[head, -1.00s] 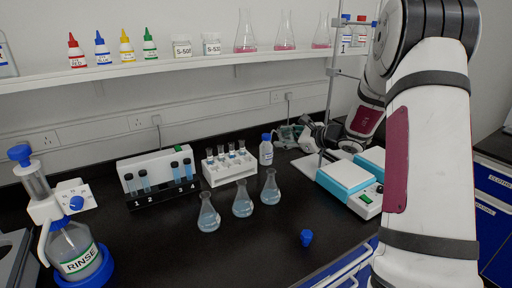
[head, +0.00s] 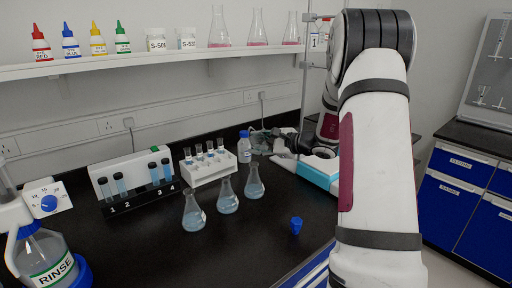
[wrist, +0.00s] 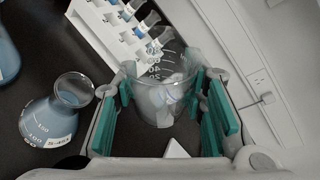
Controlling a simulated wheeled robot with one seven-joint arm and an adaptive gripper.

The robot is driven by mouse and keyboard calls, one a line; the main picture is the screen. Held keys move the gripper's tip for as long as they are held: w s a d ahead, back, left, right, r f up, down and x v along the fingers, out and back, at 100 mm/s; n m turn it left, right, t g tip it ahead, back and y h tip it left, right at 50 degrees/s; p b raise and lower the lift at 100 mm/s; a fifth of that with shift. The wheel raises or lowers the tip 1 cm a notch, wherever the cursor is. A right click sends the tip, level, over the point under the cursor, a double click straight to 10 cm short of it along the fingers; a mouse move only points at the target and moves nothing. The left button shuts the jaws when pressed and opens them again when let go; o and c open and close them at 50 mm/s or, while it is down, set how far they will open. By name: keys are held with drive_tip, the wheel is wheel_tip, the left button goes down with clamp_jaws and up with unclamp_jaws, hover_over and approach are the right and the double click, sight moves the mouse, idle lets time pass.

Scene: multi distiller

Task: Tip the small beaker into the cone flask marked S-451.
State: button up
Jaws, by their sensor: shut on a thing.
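In the wrist view my gripper (wrist: 168,100) is shut on a small clear beaker (wrist: 160,98), with one teal finger pad on each side of it. The beaker has white graduation marks, and what is in it is hard to make out. A cone flask (wrist: 58,118) with pale blue liquid stands apart to the left of the beaker; its label seems to begin S-45, the last character unclear. In the head view three cone flasks (head: 193,214), (head: 228,199), (head: 255,184) stand in a slanting row, their labels too small to read. My arm hides most of the gripper there.
A white tube rack (head: 210,172) stands behind the flasks, with a blue-capped bottle (head: 244,150) beside it. A blue stopper (head: 296,225) lies on the bench at the right. A rinse bottle (head: 48,262) is front left. Bare bench lies in front of the flasks.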

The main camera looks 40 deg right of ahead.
drive_tip(key=shift+d+f+n+t+h+b, duration=0.15)
drive_tip(key=shift+f+n+t+b, duration=0.4)
drive_tip(key=shift+b, duration=1.25)
drive_tip(key=shift+a+f+n+t+h+b, duration=0.15)
drive_tip(key=shift+f+n+b, duration=0.65)
drive_tip(key=shift+b, duration=1)
drive_tip(key=shift+d, duration=0.1)
drive_tip(key=shift+r, duration=0.1)
drive_tip(key=shift+n+b, duration=0.35)
drive_tip(key=shift+b, duration=1.1)
drive_tip(key=shift+r+n+t+b, duration=0.4)
drive_tip(key=shift+n+t+b, duration=0.15)
drive_tip(key=shift+b, duration=1.5)
drive_tip(key=shift+s+a+r+n+t+b, duration=0.25)
drive_tip(key=shift+n+b, duration=0.5)
drive_tip(key=shift+b, duration=3)
